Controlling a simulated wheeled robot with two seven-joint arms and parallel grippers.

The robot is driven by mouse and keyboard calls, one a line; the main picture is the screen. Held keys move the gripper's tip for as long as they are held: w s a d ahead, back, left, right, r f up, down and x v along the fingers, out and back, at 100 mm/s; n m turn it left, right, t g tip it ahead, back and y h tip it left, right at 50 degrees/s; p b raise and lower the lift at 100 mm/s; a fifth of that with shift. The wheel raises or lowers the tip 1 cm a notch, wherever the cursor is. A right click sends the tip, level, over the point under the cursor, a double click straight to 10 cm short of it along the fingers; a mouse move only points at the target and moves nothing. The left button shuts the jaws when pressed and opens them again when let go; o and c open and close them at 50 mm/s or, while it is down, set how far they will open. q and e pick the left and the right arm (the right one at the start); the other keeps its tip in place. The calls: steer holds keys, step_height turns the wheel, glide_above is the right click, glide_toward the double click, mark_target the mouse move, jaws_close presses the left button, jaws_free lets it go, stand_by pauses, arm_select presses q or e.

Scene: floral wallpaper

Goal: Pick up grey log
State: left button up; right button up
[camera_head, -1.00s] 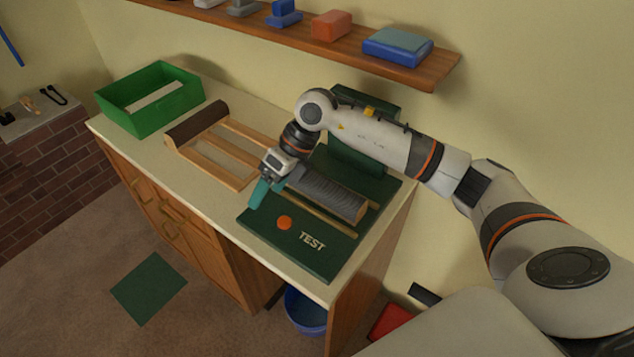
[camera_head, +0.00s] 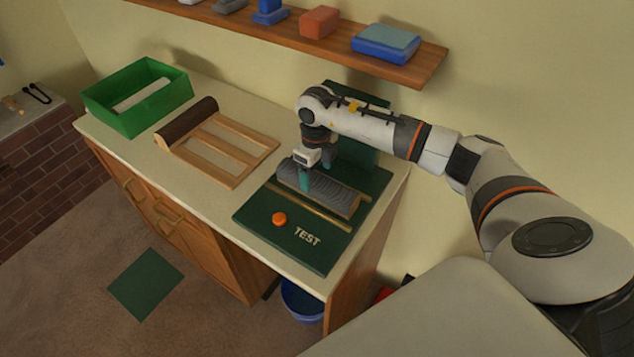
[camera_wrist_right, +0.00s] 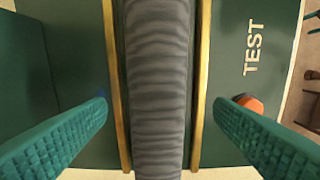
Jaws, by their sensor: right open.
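The grey log (camera_head: 325,188) lies on the green TEST board (camera_head: 318,248), between two thin wooden rails. It also shows in the right wrist view (camera_wrist_right: 158,90), running top to bottom through the middle. My right gripper (camera_head: 306,182) is over the log's left part, pointing down. In the right wrist view its two teal fingers (camera_wrist_right: 162,110) are spread wide, one on each side of the log, with a gap to it on both sides. From the head view I cannot tell how far the fingertips reach down beside the log. My left gripper is not in view.
A wooden rack (camera_head: 228,150) with a dark brown log (camera_head: 188,124) lies left of the board. A green bin (camera_head: 118,112) holding a pale log stands at the far left. An orange button (camera_head: 279,219) is on the board. A wall shelf (camera_head: 432,68) hangs above.

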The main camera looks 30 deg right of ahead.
mark_target(316, 177)
steer(key=shift+w+d+f+p, duration=0.1)
steer(key=shift+f+p, duration=0.35)
steer(key=shift+f, duration=1.4)
steer(key=shift+r, duration=0.1)
steer(key=c, duration=1.4)
